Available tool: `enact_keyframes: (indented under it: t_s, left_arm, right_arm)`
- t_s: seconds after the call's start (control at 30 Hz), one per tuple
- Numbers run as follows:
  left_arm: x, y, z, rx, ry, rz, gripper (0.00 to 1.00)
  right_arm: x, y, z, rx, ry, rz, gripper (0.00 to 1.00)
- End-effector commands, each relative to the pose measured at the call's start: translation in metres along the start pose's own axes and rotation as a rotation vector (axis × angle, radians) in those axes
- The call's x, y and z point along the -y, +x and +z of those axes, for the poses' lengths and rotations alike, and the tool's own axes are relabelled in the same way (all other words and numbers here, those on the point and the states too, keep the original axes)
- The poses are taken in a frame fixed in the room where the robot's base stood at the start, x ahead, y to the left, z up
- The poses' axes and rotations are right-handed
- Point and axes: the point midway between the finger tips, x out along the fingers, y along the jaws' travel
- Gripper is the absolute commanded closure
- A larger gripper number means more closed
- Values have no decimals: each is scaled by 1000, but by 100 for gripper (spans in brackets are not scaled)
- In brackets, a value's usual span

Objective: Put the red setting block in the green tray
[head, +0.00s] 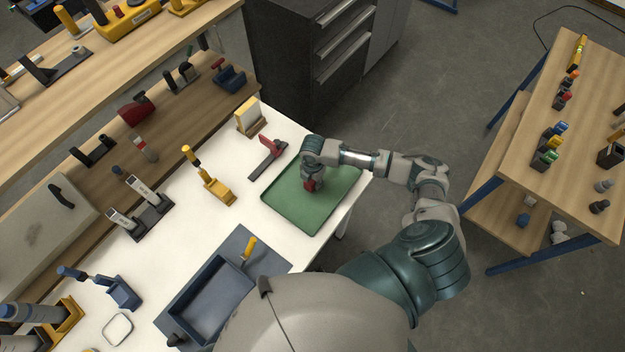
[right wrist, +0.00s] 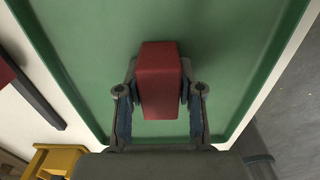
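The red setting block (right wrist: 160,82) is between the fingers of my right gripper (right wrist: 160,98), which touch it on both sides. In the head view the red block (head: 310,184) shows just under my right gripper (head: 312,178), over the green tray (head: 297,212). The tray's green floor lies behind the block in the right wrist view (right wrist: 230,60). I cannot tell whether the block touches the tray floor. My left gripper is not in view.
A red-and-black tool (head: 268,158) lies left of the tray, with a yellow clamp (head: 215,188) further left. A blue-grey bin (head: 190,305) stands on the white table in front. A white-and-wood block stand (head: 249,117) is behind. The white table between them is partly clear.

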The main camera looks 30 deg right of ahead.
Motion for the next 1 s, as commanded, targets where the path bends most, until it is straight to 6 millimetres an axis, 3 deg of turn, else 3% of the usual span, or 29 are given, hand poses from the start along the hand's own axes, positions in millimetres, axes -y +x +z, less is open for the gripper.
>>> enact_keyframes:
  t_s: [0.03, 0.07, 0.47, 1.0]
  left_arm:
    - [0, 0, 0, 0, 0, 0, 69]
    - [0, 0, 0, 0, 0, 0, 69]
    - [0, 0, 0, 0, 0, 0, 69]
    - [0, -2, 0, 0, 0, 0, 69]
  right_arm:
    - [0, 0, 0, 0, 0, -1, 48]
    - [0, 0, 0, 0, 0, -1, 41]
    - [-1, -7, -1, 1, 0, 2, 40]
    - [-1, -110, 0, 1, -1, 1, 40]
